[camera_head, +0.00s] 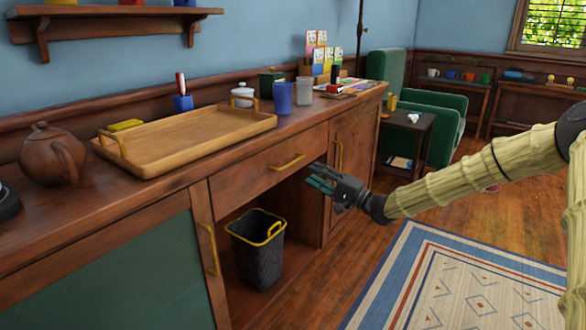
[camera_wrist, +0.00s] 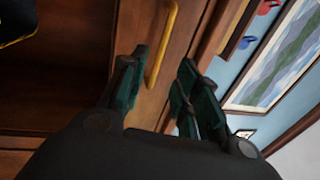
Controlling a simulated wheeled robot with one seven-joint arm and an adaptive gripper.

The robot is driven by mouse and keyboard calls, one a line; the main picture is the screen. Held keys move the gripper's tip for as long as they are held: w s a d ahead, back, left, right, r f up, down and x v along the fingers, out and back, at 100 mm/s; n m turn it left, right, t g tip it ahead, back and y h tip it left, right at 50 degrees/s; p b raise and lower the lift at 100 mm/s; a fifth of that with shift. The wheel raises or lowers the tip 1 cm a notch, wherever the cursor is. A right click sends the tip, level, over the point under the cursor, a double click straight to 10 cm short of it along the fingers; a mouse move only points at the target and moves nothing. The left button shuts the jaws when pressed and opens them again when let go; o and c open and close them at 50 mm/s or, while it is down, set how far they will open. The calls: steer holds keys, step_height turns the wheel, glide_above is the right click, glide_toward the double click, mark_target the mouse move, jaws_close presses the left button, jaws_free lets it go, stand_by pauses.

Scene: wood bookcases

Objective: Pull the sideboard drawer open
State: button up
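The sideboard (camera_head: 160,190) is dark wood and stands along the wall. Its drawer (camera_head: 245,178) sits under the top, above an open bay, and looks shut. The drawer has a yellow bar handle (camera_head: 288,162), which also shows in the wrist view (camera_wrist: 161,45). My gripper (camera_head: 318,180) is just right of and slightly below the handle in the head view. In the wrist view my gripper (camera_wrist: 164,62) has its fingers spread, with the handle showing in the gap between them, beyond the tips. It holds nothing; contact with the handle cannot be told.
A black basket (camera_head: 258,262) with a yellow rim stands in the open bay. A wooden tray (camera_head: 190,140), a teapot (camera_head: 50,155) and a blue cup (camera_head: 283,98) stand on top. A cupboard door (camera_head: 352,165) is right of the drawer. A rug (camera_head: 450,280) covers the floor in front.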

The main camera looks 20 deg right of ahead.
mark_target(294, 163)
steer(key=shift+b+x, duration=1.6)
steer(key=shift+x, duration=3.1)
jaws_close()
